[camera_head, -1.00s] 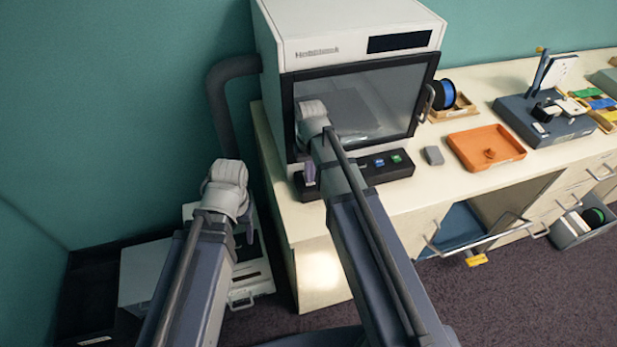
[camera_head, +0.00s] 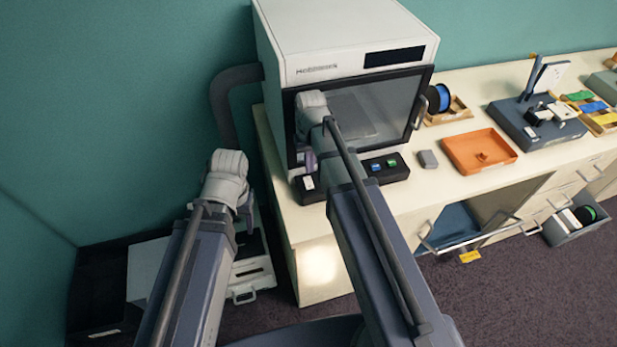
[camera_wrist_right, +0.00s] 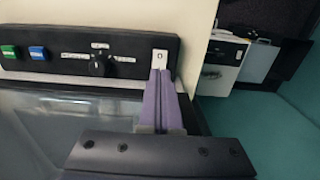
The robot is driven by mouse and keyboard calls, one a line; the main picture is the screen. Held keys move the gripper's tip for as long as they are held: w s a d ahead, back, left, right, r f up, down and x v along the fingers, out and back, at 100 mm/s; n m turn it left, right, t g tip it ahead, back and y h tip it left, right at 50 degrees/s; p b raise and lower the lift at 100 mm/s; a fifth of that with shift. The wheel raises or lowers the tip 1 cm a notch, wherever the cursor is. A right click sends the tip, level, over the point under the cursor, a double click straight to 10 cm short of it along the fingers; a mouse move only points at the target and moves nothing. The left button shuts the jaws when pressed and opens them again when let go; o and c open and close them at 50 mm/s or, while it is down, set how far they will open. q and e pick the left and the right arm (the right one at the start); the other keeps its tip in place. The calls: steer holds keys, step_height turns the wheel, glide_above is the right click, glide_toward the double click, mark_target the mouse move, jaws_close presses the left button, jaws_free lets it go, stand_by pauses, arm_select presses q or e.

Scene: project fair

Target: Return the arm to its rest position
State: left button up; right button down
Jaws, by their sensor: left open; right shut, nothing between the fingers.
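My right gripper (camera_wrist_right: 161,78) has purple fingers, which are shut with nothing between them. In the right wrist view its tips are at or just in front of a white switch (camera_wrist_right: 159,59) on a black control panel (camera_wrist_right: 75,52); contact cannot be told. In the head view the right wrist hides part of these fingers, in front of the white printer-like machine (camera_head: 340,40). My left gripper (camera_head: 246,208) hangs below its wrist at the left, over the floor beside the bench, mostly hidden by its own arm.
The bench (camera_head: 440,145) carries a grey block (camera_head: 428,159), an orange tray (camera_head: 460,154), a blue spool (camera_head: 439,97) and a dark device (camera_head: 530,128). An open drawer (camera_head: 455,226) juts out at the front. A white case (camera_head: 252,275) stands below my left arm.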

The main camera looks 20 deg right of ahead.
steer(key=s+a+f+n+h+b, duration=0.1)
steer(key=s+a+f+n+b, duration=0.2)
steer(key=s+a, duration=0.7)
steer(key=s+f+b, duration=0.1)
steer(key=s, duration=0.3)
steer(key=shift+s+a, duration=0.15)
steer(key=shift+a, duration=0.1)
stand_by(0.3)
